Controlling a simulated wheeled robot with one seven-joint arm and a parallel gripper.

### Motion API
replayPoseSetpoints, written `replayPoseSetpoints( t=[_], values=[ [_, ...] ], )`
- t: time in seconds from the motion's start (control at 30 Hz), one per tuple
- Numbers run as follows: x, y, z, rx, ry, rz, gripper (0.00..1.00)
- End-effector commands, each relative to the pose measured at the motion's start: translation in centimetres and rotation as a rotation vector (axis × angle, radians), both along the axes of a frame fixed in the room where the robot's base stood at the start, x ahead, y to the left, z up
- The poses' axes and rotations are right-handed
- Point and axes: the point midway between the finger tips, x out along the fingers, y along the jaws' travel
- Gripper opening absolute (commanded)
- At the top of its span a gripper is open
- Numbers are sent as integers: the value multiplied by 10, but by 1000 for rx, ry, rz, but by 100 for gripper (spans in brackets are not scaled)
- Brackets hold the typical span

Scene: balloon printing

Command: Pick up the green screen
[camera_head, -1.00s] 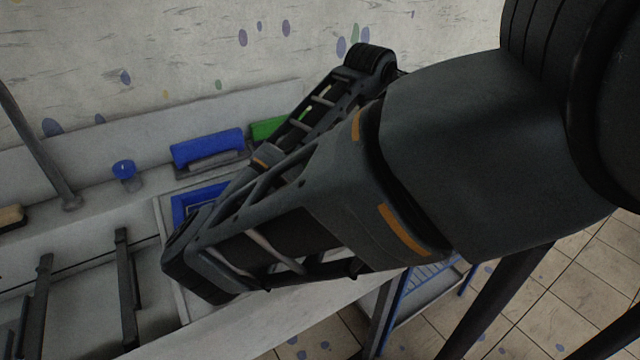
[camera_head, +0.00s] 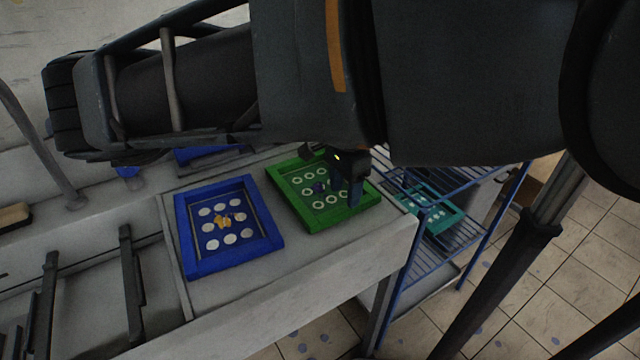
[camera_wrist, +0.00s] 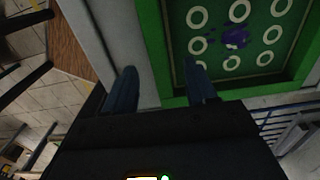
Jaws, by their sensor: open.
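The green screen (camera_head: 304,219) lies flat at the right end of the grey table, a green frame with white rings and a purple blotch inside. My gripper (camera_head: 346,188) is over its right side, fingers pointing down, hiding part of it. In the wrist view the green screen (camera_wrist: 156,45) fills the upper right. My open, empty gripper (camera_wrist: 161,88) has one finger left of the frame's side bar and the other over its inner side, so the bar runs between them. I cannot tell how far the fingertips are above or below the frame's top.
A blue screen (camera_head: 190,240) with white dots and an orange blotch lies left of the green one. A blue wire rack (camera_head: 465,235) holding a teal screen (camera_head: 436,210) stands right of the table. Dark metal arms (camera_head: 131,285) are at the left.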

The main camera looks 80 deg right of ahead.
Motion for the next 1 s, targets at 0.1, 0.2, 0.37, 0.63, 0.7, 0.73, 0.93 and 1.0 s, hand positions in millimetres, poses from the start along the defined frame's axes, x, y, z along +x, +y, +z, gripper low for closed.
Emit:
replayPoseSetpoints(
  t=[0.1, 0.2, 0.37, 0.63, 0.7, 0.73, 0.93, 1.0],
  values=[
    [-3, 1, -16, 3, -1, -1, 56],
    [-3, 1, -30, 1, -2, 0, 56],
    [-4, 1, -42, -1, -1, -1, 56],
    [-4, 1, -43, -1, 0, -1, 52],
    [-4, 1, -43, -1, 0, -1, 45],
    [-4, 1, -43, -1, 0, -1, 42],
    [-4, 1, -43, -1, 0, -1, 23],
    [-4, 1, -43, -1, 0, -1, 16]
  ],
)
